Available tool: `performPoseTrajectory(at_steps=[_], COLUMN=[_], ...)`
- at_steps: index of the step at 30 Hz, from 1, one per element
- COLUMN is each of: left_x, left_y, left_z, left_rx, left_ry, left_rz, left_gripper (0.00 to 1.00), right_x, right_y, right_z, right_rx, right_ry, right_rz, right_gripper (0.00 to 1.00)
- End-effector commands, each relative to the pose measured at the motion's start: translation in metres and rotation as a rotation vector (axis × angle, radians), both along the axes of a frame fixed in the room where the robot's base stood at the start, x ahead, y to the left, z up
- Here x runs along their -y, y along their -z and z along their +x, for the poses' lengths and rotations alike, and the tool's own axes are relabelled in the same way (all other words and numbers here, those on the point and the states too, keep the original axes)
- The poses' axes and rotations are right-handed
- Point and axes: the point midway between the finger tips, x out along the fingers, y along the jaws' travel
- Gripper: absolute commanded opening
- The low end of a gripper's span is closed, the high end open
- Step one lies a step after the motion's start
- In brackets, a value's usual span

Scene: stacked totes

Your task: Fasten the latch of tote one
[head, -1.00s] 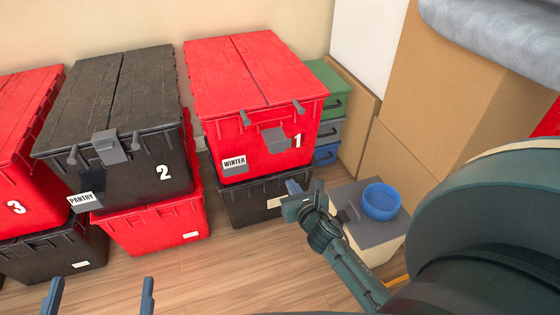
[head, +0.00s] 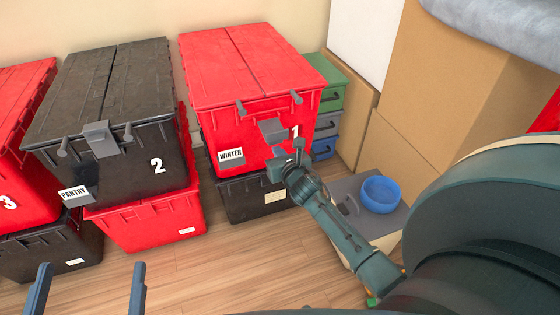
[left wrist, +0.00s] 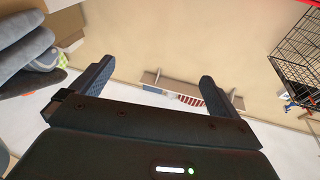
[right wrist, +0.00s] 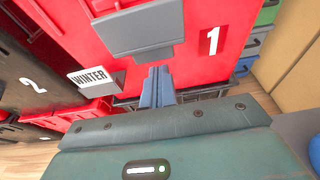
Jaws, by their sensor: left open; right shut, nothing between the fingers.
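Tote one (head: 215,120) is the red tote marked 1 with a WINTER label. It sits on a black tote. Its latch (head: 272,130) is a grey flap that sticks out from the front, tilted away from the wall; it fills the upper middle of the right wrist view (right wrist: 138,32). My right gripper (head: 297,150) is shut and empty just below the latch. In the right wrist view its fingertips (right wrist: 157,70) are close to the flap's lower edge; I cannot tell whether they touch. My left gripper (head: 90,268) is open and empty at the lower left, away from the totes.
Black tote two (head: 125,170) stands on a red tote to the left, and red tote three (head: 22,175) is further left. A blue bowl (head: 381,195) on a grey-lidded box and cardboard boxes (head: 440,130) stand to the right. The front floor (head: 210,265) is clear.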

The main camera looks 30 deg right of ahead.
Motion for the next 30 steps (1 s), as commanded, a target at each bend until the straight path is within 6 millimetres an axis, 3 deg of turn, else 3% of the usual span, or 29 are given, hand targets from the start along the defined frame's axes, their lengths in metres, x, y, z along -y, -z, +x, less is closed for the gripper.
performPoseTrajectory(at_steps=[12, 21, 30], left_x=[-0.001, -0.003, -0.007], left_y=[0.008, -0.004, 0.004], left_z=[-0.002, -0.002, -0.003], left_rx=[-0.017, -0.008, -0.017], left_ry=[-0.003, -0.014, -0.035], left_rz=[0.007, 0.044, 0.091], left_gripper=[1.00, 1.00, 1.00], right_x=[-0.001, -0.001, -0.001], right_y=[-0.004, -0.013, -0.012], right_z=[-0.001, -0.003, -0.006], right_rx=[-0.001, -0.030, -0.059], right_ry=[-0.001, -0.002, 0.000], right_rz=[0.000, 0.004, 0.013], right_gripper=[0.00, 0.00, 0.00])
